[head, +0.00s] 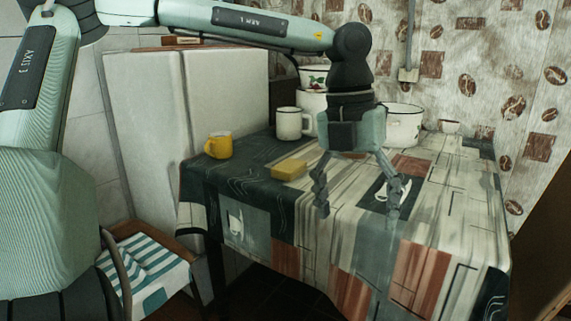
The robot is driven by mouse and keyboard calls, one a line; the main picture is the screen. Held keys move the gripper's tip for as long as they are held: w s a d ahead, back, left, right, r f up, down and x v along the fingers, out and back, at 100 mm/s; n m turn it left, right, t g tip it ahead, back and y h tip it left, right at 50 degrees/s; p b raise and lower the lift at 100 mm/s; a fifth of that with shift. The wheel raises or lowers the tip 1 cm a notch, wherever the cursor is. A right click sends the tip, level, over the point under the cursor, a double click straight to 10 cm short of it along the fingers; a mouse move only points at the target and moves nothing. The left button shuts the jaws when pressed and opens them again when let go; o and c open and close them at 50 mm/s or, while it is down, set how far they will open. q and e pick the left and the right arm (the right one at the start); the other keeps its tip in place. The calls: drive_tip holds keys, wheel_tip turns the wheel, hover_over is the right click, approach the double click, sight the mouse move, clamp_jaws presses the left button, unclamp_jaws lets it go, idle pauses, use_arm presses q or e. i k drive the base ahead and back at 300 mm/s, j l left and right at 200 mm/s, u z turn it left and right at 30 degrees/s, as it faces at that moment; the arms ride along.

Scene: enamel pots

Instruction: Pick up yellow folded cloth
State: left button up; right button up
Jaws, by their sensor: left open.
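The yellow folded cloth (289,170) lies as a small flat block on the table, left of the middle in the head view. My left gripper (356,207) hangs down from the arm coming in from the left. It is open and empty, its fingers spread over the table's front part, to the right of the cloth and apart from it. My right gripper is not in view.
The table (270,237) has a patterned cover. A yellow mug (218,146) stands left of the cloth. A white mug (289,124) and enamel pots, including a wide white one (403,127), stand behind.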

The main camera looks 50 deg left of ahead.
sight(289, 169)
drive_tip(key=i+j, duration=0.15)
drive_tip(key=j, duration=0.25)
drive_tip(key=i+j, duration=0.15)
drive_tip(key=j, duration=0.25)
drive_tip(key=i+j, duration=0.15)
drive_tip(key=j, duration=0.2)
drive_tip(key=i+j, duration=0.15)
drive_tip(key=j, duration=0.25)
